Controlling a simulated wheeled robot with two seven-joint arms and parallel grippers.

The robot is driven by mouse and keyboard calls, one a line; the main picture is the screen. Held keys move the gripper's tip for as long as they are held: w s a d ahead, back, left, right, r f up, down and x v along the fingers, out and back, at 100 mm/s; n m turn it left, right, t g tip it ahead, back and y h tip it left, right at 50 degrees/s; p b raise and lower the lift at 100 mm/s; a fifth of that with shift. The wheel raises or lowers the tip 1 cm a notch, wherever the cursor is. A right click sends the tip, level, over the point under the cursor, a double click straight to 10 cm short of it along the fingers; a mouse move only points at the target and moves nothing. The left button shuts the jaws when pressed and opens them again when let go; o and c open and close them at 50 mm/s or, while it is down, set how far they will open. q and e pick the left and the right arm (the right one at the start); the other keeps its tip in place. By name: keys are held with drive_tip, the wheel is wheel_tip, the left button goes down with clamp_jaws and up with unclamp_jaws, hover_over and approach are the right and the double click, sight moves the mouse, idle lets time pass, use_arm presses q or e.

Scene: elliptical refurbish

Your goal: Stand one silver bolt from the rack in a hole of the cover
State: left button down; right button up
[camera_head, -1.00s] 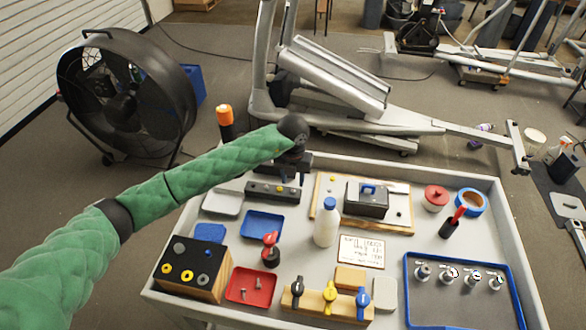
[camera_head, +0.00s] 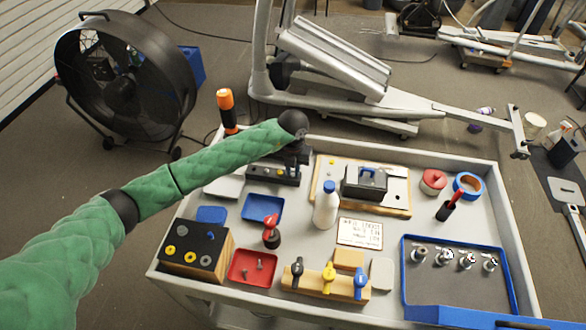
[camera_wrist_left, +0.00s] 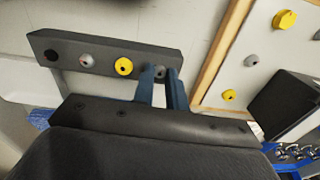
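The rack (camera_head: 273,173) is a dark bar on the table, left of the wood-framed board. In the left wrist view the rack (camera_wrist_left: 60,52) has an empty-looking hole, a silver bolt (camera_wrist_left: 87,60), a yellow bolt (camera_wrist_left: 123,66) and another silver bolt (camera_wrist_left: 159,72). My left gripper (camera_wrist_left: 160,75) is over the rack, its blue fingers apart on either side of that last silver bolt; contact cannot be made out. The pale panel in the wooden frame (camera_head: 322,188), seemingly the cover, carries yellow and grey round pieces and a black box. My right gripper is out of view.
A white bottle (camera_head: 325,207), red clamp-like tool (camera_head: 271,232), blue tray (camera_head: 262,208) and red tray (camera_head: 252,266) stand nearby. A black box (camera_head: 366,185) with a blue handle sits on the panel. A large blue-rimmed tray (camera_head: 455,285) is at the front right.

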sight(293, 173)
use_arm(q)
drive_tip(key=shift+r, duration=1.15)
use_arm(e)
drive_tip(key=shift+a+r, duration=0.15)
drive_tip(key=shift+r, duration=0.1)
use_arm(q)
drive_tip(key=shift+r+p, duration=0.35)
drive_tip(key=shift+r, duration=0.2)
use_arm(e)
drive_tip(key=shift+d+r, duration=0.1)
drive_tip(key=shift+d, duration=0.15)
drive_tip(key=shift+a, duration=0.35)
use_arm(q)
drive_tip(key=shift+r+p, duration=0.4)
drive_tip(key=shift+r, duration=1.6)
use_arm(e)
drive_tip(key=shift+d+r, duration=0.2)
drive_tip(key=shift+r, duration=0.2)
